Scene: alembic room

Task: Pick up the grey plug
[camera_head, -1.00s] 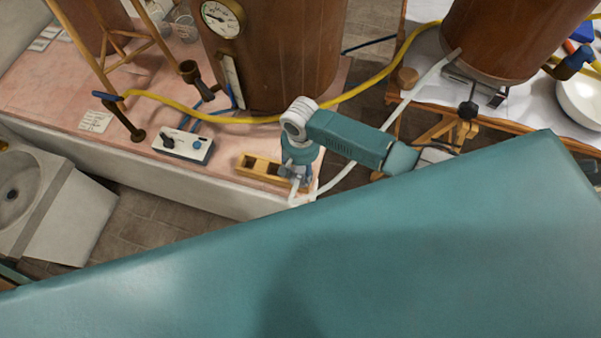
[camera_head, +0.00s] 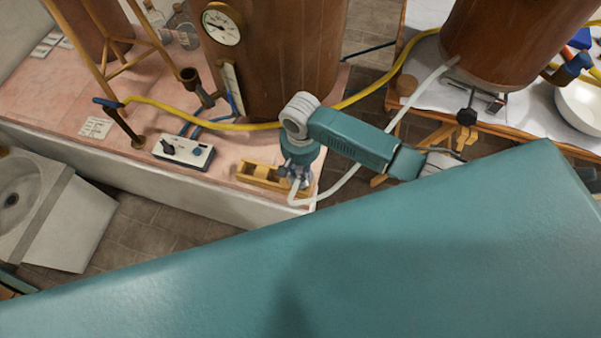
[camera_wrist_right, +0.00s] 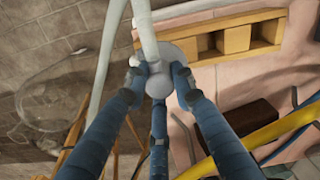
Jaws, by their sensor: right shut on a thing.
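The grey plug (camera_wrist_right: 159,84) is held between the blue fingers of my right gripper (camera_wrist_right: 160,78) in the right wrist view. A pale hose (camera_wrist_right: 146,30) runs up from the plug. In the head view my right gripper (camera_head: 295,176) is shut at the front right corner of the pink table, beside a wooden rack (camera_head: 262,176). The pale hose (camera_head: 345,182) loops from it up to the copper vessel at the right. The plug is mostly hidden by the fingers in the head view. My left gripper is not in view.
The pink table (camera_head: 60,95) carries a copper vessel (camera_head: 275,60) with a gauge, a control box (camera_head: 184,150) and a yellow hose (camera_head: 200,125). A second table at the right holds another copper vessel (camera_head: 505,40) and a white bowl (camera_head: 580,104). Floor shows between the tables.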

